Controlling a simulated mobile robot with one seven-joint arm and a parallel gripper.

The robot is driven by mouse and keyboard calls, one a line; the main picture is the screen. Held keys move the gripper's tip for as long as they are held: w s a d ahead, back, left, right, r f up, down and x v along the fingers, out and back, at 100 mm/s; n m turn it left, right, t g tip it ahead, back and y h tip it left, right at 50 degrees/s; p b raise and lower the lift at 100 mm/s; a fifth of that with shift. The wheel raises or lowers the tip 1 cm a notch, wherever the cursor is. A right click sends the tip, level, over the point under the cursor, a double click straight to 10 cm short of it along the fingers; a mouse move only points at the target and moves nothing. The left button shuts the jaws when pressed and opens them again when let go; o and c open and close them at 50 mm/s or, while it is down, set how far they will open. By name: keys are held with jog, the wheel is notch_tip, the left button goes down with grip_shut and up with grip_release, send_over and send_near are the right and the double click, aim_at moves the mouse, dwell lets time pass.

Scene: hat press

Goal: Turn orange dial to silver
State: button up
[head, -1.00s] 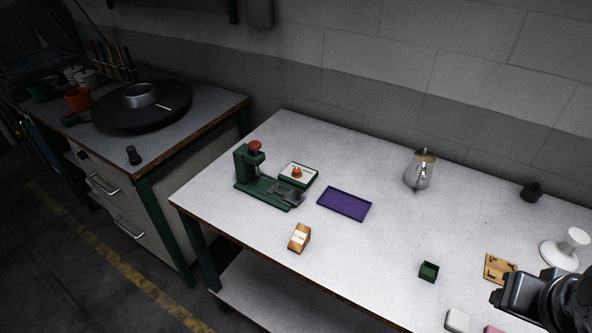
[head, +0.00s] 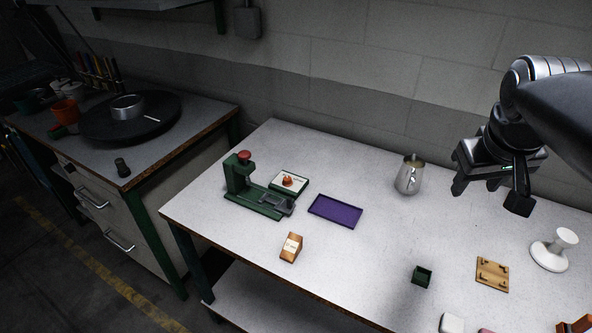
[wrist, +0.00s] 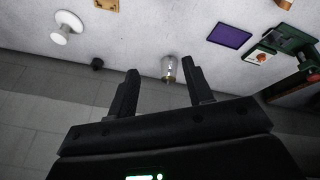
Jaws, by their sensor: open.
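The orange dial (head: 288,181) sits on a white-topped panel with a green frame (head: 303,190), beside the green press. The silver mark on the panel is too small to make out. In the wrist view the dial (wrist: 262,57) shows near the right edge on its panel. My gripper (head: 490,200) is open and empty, raised above the right part of the table, to the right of the metal jug and well apart from the dial. In the wrist view its two fingers (wrist: 160,88) are spread, with nothing between them.
The green press (head: 240,180) with a red knob stands left of the dial. A purple tray (head: 335,211) and a metal jug (head: 409,176) lie between the dial and my gripper. A wooden block (head: 291,248) and green box (head: 421,276) stand nearer the front.

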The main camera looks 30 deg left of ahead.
jog(key=w+a+n+g, duration=0.1)
jog(key=w+a+n, duration=0.3)
jog(key=w+a, duration=0.6)
jog(key=n+g, duration=0.3)
jog(key=n, duration=0.8)
send_over(288, 178)
notch_tip(288, 178, down, 21)
jog(key=shift+m, duration=0.3)
notch_tip(288, 178, down, 10)
jog(key=shift+s+d, duration=0.1)
jog(key=c, duration=1)
